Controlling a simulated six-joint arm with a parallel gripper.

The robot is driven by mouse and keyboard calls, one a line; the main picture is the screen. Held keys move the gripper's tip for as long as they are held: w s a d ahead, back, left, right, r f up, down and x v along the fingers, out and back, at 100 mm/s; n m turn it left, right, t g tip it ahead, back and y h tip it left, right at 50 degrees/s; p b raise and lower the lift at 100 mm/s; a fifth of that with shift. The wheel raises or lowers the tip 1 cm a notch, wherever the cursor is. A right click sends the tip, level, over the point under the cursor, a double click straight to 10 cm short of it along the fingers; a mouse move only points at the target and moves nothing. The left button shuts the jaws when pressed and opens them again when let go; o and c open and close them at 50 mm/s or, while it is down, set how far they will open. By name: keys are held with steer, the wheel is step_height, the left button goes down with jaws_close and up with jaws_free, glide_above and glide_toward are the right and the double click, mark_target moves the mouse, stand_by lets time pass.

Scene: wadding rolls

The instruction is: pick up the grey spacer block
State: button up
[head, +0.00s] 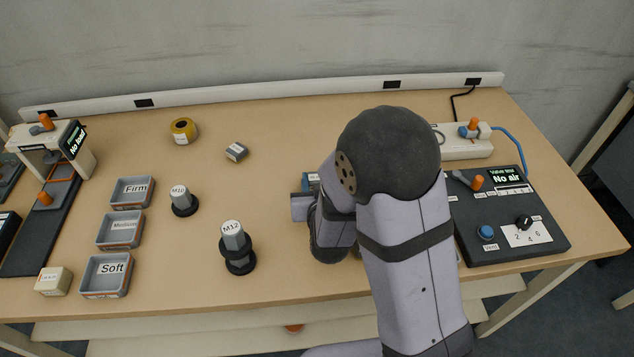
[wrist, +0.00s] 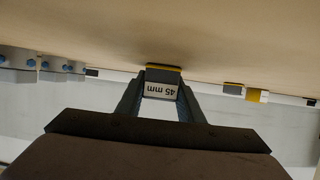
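The grey spacer block (wrist: 162,92) shows in the wrist view, marked "45 mm" upside down, with a yellow edge toward the tabletop. My gripper (wrist: 162,88) has one finger on each side of it, and no gap shows between the fingers and the block. It looks shut on the block. Whether the block touches the table cannot be told. In the head view my arm hides the fingertips and most of what is around them. A second, similar grey block (head: 236,152) lies on the table to the left; it also shows in the wrist view (wrist: 232,88).
A yellow tape roll (head: 184,130) is at the back. Trays marked Firm (head: 132,205), Medium and Soft, and dark-based posts M10 (head: 182,200) and M12 (head: 234,240) stand left. A valve test panel (head: 525,250) is right. The table (head: 285,135) is clear around the second block.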

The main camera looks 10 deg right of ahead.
steer(key=shift+r, duration=0.15)
steer(key=shift+c, duration=0.4)
step_height(320, 180, up, 10)
steer(key=shift+f+p, duration=0.15)
steer(key=shift+p, duration=0.75)
steer(key=shift+d, duration=0.2)
steer(key=shift+m+h, duration=0.4)
steer(key=shift+h, duration=0.1)
steer(key=d+f, duration=0.1)
steer(key=f, duration=0.1)
steer(key=w+d+f, duration=0.1)
steer(key=d+f, duration=0.1)
steer(key=shift+d+f, duration=0.1)
steer(key=shift+f, duration=0.05)
steer(key=w, duration=0.3)
steer(key=shift+w+a+f+n+y, duration=0.1)
steer(key=shift+w+a+n+y, duration=0.1)
steer(key=shift+w+n+y, duration=0.15)
steer(key=w+a+r+n+y, duration=0.2)
steer(key=w+a+y, duration=0.1)
steer(key=w+a, duration=0.1)
steer(key=w+a+r+n+g+y, duration=0.1)
steer(key=w+a+r+n+y, duration=0.2)
steer(key=w+a, duration=0.2)
steer(key=shift+w+a, duration=0.15)
steer(key=shift+a, duration=1.1)
steer(key=shift+f+h, duration=0.1)
steer(key=shift+h, duration=0.15)
